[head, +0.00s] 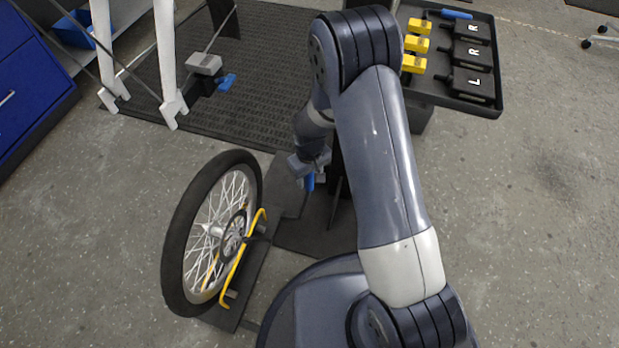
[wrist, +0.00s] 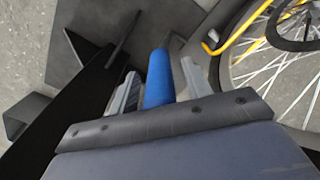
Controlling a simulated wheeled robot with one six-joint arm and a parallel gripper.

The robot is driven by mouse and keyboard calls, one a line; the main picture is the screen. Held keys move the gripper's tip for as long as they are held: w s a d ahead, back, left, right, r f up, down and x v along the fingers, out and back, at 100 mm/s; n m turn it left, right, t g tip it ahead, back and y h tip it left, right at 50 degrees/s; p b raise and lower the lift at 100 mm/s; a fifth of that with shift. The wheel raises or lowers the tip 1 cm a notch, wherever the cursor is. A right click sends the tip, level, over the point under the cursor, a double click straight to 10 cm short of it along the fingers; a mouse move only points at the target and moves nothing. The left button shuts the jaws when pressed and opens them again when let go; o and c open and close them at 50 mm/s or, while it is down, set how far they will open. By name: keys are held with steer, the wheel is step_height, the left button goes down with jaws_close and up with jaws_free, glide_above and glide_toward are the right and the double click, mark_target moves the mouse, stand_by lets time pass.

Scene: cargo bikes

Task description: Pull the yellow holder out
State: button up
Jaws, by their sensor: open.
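The yellow holder (head: 243,256) is a bent yellow bar across the side of a spoked wheel (head: 177,240), which stands upright on a dark base. Part of the yellow bar also shows at upper right in the wrist view (wrist: 237,32). My gripper (head: 309,180) is right of the wheel and apart from the yellow bar. Its jaws are open, with a blue cylindrical handle (wrist: 158,82) between the two grey fingers in the wrist view. I cannot tell whether a finger touches the handle. The lower end of the handle is hidden.
A dark post (head: 336,165) stands right beside my gripper. A black tray (head: 482,108) at upper right holds yellow blocks (head: 414,64), black lettered cases (head: 473,82) and a blue-handled item. A white frame (head: 165,50) stands at upper left.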

steer(key=shift+f, duration=0.1)
steer(key=shift+c, duration=0.4)
jaws_close()
